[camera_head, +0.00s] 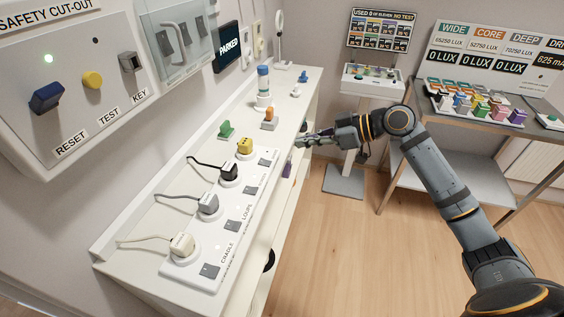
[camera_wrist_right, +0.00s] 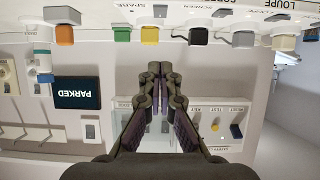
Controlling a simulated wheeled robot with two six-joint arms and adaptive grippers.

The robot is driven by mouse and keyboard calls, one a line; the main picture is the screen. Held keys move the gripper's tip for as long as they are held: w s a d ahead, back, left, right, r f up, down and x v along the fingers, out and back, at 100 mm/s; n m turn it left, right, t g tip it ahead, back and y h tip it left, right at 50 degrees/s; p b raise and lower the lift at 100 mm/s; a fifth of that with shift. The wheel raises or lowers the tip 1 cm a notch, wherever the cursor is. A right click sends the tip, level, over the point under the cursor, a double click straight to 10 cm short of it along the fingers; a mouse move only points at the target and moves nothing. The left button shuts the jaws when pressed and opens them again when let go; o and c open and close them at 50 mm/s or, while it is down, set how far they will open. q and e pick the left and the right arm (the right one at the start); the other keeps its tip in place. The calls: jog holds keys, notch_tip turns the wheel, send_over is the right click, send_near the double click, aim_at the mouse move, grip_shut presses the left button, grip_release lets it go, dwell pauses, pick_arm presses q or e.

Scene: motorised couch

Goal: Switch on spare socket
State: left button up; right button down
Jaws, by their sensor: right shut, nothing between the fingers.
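A white power strip (camera_head: 201,274) lies on the shelf, with plugs in its sockets and a grey rocker switch beside each. The far socket holds a yellow plug (camera_head: 245,146), and its grey switch (camera_head: 265,161) sits to the right. A SPARE label (camera_wrist_right: 128,8) shows inverted in the right wrist view, near the yellow plug (camera_wrist_right: 150,35). Whether that switch is on cannot be told. My right gripper (camera_head: 300,142) is shut and empty, beside the shelf's right edge near the far end of the strip, apart from the switch. My left gripper is not in view.
Black (camera_head: 229,171), grey (camera_head: 208,204) and white (camera_head: 182,244) plugs fill nearer sockets. A safety cut-out panel (camera_head: 75,65) hangs on the left wall.

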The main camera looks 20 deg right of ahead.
jog(key=p, duration=0.3)
send_over(270, 164)
jog(key=f, duration=0.4)
jog(key=shift+s+d, duration=0.25)
jog(key=shift+d, duration=0.15)
jog(key=f, duration=0.2)
jog(key=shift+w+a+f, duration=0.25)
jog(key=shift+a+f, duration=0.1)
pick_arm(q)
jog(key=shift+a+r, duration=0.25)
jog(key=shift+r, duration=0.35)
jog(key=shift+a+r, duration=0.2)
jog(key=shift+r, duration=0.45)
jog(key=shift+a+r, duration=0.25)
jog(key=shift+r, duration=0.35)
pick_arm(e)
jog(key=shift+w+a+f, duration=0.1)
jog(key=shift+f, duration=0.65)
